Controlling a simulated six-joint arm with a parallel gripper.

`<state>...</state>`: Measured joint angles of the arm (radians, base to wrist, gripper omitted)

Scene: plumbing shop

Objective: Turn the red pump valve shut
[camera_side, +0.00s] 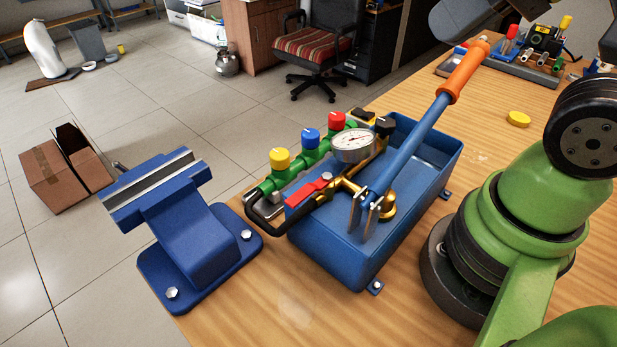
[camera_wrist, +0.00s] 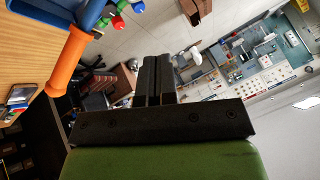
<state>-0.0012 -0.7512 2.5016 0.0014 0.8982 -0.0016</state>
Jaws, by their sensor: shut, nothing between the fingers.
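The pump is a blue open-topped tank (camera_side: 415,165) on the wooden bench, with a white-faced gauge (camera_side: 353,146) and a long blue lever with an orange grip (camera_side: 463,72). Its red valve lever (camera_side: 309,190) lies along the tank's left rim, beside brass fittings. A separate red knob (camera_side: 336,121) stands on the green manifold with a blue and a yellow knob. My gripper (camera_wrist: 156,62) is shut and empty in the wrist view, away from the valve. The orange grip (camera_wrist: 70,62) and part of the blue pump show at the upper left there. I cannot make out the red valve lever there.
A blue vise (camera_side: 190,235) stands left of the pump at the bench edge. A yellow disc (camera_side: 518,119) and a tool tray (camera_side: 500,68) lie toward the back right. The raised pump lever stands above the tank. The front bench is clear.

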